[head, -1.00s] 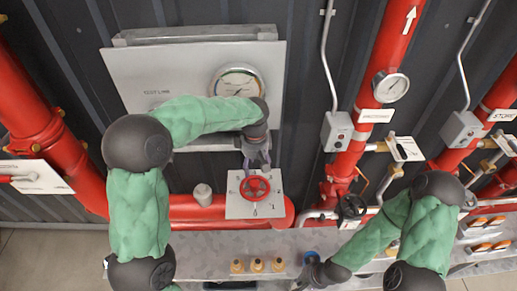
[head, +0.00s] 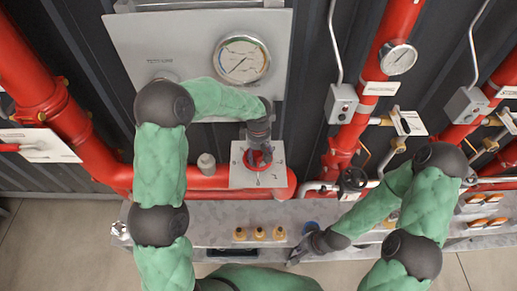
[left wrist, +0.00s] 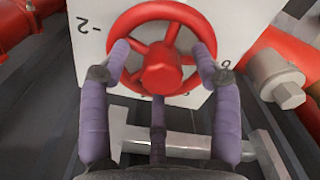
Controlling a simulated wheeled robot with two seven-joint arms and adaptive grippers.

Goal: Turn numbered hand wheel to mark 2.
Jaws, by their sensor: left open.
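The red spoked hand wheel (head: 252,162) sits on a white numbered plate (head: 240,179), partly hidden by my left gripper (head: 260,143). In the left wrist view, the wheel (left wrist: 161,72) is close up, with the plate (left wrist: 100,12) behind it. A mark "2" (left wrist: 82,25) shows at the plate's left; another mark at the right is partly covered. My left gripper (left wrist: 161,52) is open, two purple fingers at opposite sides of the rim and a third below the hub. Contact is unclear. My right gripper (head: 299,254) is low by the shelf edge; its fingers are too small to judge.
A large gauge (head: 242,58) is on the panel above the wheel. A thick red pipe (head: 105,165) runs behind. A grey capped fitting (head: 206,164) stands left of the plate. Several yellow fittings (head: 259,233) line the shelf. A black valve handwheel (head: 352,180) is to the right.

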